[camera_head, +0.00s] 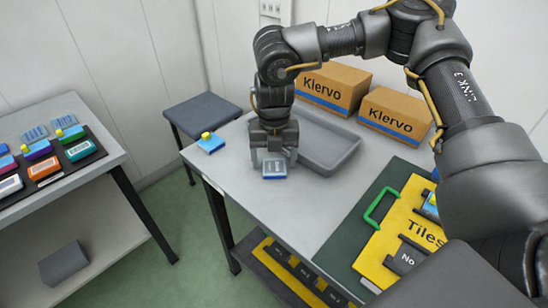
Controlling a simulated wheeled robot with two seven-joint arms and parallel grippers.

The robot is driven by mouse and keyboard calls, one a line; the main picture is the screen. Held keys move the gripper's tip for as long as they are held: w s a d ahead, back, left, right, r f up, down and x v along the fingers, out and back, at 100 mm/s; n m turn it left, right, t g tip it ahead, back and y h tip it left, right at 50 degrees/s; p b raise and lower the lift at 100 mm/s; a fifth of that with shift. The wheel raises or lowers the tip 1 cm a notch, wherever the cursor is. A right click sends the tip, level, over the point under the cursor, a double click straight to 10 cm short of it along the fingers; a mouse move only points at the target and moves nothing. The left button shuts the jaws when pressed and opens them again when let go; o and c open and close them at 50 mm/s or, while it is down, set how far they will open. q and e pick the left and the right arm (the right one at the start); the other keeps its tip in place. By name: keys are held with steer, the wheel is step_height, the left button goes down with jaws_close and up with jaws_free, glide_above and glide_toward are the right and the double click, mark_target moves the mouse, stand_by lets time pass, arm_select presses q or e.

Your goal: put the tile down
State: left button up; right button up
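The tile (275,169) is a small flat piece with a blue edge and a pale label. It is at the fingertips of my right gripper (274,160), over the grey table near its left part, in front of the tray. The gripper points down, and its fingers are at either side of the tile. I cannot tell whether the tile touches the table top. My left gripper is not in view.
A blue piece with a yellow knob (211,143) lies on the table's left corner. A grey tray (327,146) and Klervo boxes (333,88) stand behind. A yellow Tiles case (400,230) with a green handle lies on the right.

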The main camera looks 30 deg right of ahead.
mark_target(274, 163)
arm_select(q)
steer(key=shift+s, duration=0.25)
arm_select(e)
steer(key=shift+r, duration=0.25)
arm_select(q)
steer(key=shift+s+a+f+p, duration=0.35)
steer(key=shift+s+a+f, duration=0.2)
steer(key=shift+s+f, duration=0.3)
arm_select(e)
step_height(274, 163, up, 12)
steer(key=shift+f, duration=0.1)
